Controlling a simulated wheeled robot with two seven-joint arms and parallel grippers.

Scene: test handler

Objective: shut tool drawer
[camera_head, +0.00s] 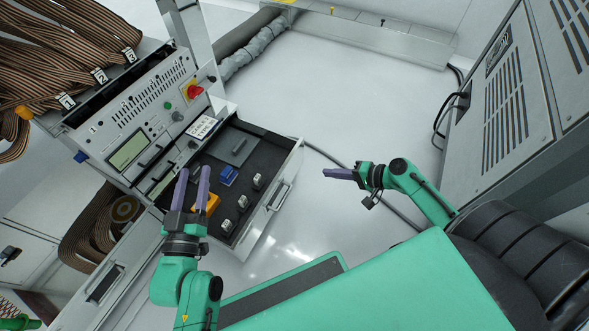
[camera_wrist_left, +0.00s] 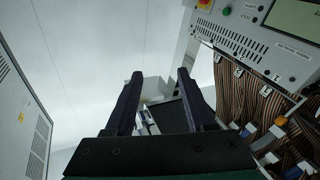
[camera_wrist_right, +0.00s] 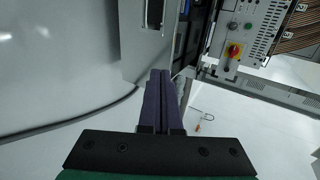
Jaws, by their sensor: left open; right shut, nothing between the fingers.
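The tool drawer (camera_head: 262,219) is pulled out of the grey test handler cabinet (camera_head: 133,110) in the head view. Its dark tray holds a blue item, a yellow-orange item and several small labelled pieces. A bar handle (camera_head: 279,196) is on its front face. My left gripper (camera_head: 191,172) is open and empty, over the left part of the drawer in the head view; whether it touches anything there I cannot tell. My right gripper (camera_head: 326,172) is shut and empty, right of the drawer front and apart from it. The drawer front also shows in the right wrist view (camera_wrist_right: 138,45).
A red emergency knob (camera_head: 193,91) and a screen (camera_head: 128,151) are on the cabinet's panel. Ribbon cables (camera_head: 60,50) fan out at upper left. A grey vented cabinet (camera_head: 505,100) stands at right. A cable crosses the floor near the drawer; the floor beyond is clear.

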